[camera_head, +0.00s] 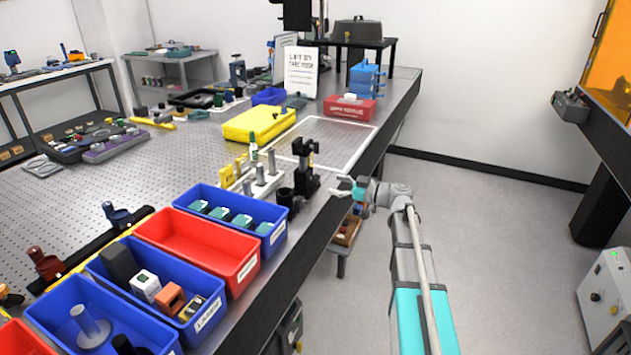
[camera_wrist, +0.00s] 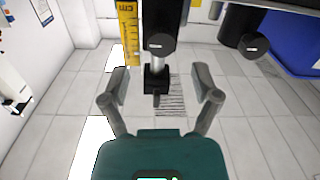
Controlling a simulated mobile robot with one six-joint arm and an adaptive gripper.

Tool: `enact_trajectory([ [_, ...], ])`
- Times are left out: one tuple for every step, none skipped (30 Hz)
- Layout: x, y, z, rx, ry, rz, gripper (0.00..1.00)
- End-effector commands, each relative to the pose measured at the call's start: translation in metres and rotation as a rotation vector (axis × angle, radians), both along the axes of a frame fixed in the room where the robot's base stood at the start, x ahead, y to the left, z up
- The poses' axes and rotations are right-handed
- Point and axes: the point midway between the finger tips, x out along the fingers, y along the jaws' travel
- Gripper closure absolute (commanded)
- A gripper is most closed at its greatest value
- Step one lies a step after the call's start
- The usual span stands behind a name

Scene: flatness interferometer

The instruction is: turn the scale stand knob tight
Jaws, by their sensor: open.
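In the wrist view a dark stand post (camera_wrist: 160,12) stands beside a yellow ruler scale (camera_wrist: 129,32). A round black knob (camera_wrist: 160,45) with a small white mark faces me on it, and a black block (camera_wrist: 156,80) with a thin stem lies below the knob in the picture. My gripper (camera_wrist: 160,98) is open and empty, its two fingers on either side of the stem's line, with no contact visible. In the head view a black stand (camera_head: 305,168) is at the bench's right edge, and my gripper (camera_head: 345,187) is just right of it.
A second round black part (camera_wrist: 252,46) is to the right in the wrist view. In the head view, a blue bin (camera_head: 281,236) and a red bin (camera_head: 243,278) are nearer along the bench, with a black cup (camera_head: 287,200) close to the stand.

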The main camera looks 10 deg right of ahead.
Motion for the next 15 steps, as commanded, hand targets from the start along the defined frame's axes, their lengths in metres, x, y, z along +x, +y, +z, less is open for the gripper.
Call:
enact_trajectory([
  [0.005, 0.007, 0.000, 0.000, 0.000, 0.002, 0.20],
  [0.008, 0.011, 0.000, 0.000, 0.000, 0.002, 0.20],
  [0.011, 0.015, 0.000, 0.000, 0.000, 0.002, 0.20],
  [0.014, 0.019, 0.000, 0.000, 0.000, 0.002, 0.20],
  [0.016, 0.022, 0.000, 0.000, 0.000, 0.002, 0.20],
  [0.019, 0.027, 0.000, 0.000, 0.000, 0.002, 0.20],
  [0.021, 0.030, 0.000, 0.000, 0.000, 0.001, 0.20],
  [0.023, 0.033, 0.000, 0.000, 0.000, 0.001, 0.20],
  [0.026, 0.037, 0.000, 0.000, 0.000, 0.001, 0.20],
  [0.027, 0.039, 0.000, 0.000, 0.000, 0.001, 0.20],
  [0.029, 0.041, 0.000, 0.000, 0.000, 0.001, 0.20],
  [0.031, 0.044, 0.000, 0.000, 0.000, 0.001, 0.20],
  [0.032, 0.046, 0.000, 0.000, 0.000, 0.000, 0.20],
  [0.033, 0.048, 0.000, 0.000, 0.000, 0.000, 0.20],
  [0.035, 0.050, 0.000, 0.000, 0.000, 0.000, 0.20],
])
